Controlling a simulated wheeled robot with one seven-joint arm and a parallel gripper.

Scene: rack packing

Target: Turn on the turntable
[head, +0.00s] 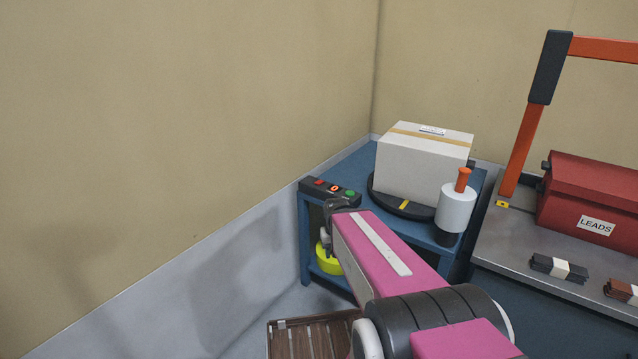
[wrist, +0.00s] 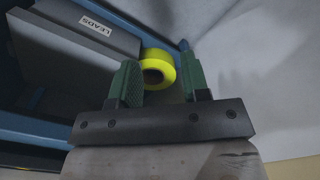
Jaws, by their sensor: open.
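The turntable (head: 388,203) is a dark disc with a yellow mark, standing on a blue bench (head: 354,166). A white taped box (head: 418,168) sits on it. A dark control box (head: 309,188) on the bench's left corner carries a red button (head: 319,181), a red-and-white round element (head: 335,188) and a green button (head: 351,194). My gripper (wrist: 158,60) has its green fingers apart, with nothing visibly held. In the head view it hangs in front of the bench, below the control box, its fingertips not clearly visible.
A yellow ring-shaped roll (head: 327,261) lies on the bench's lower shelf, beyond my fingers in the wrist view. A white roll with an orange handle (head: 456,205) stands right of the turntable. A red LEADS box (head: 590,193) sits farther right. A slatted wooden piece (head: 300,340) is below.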

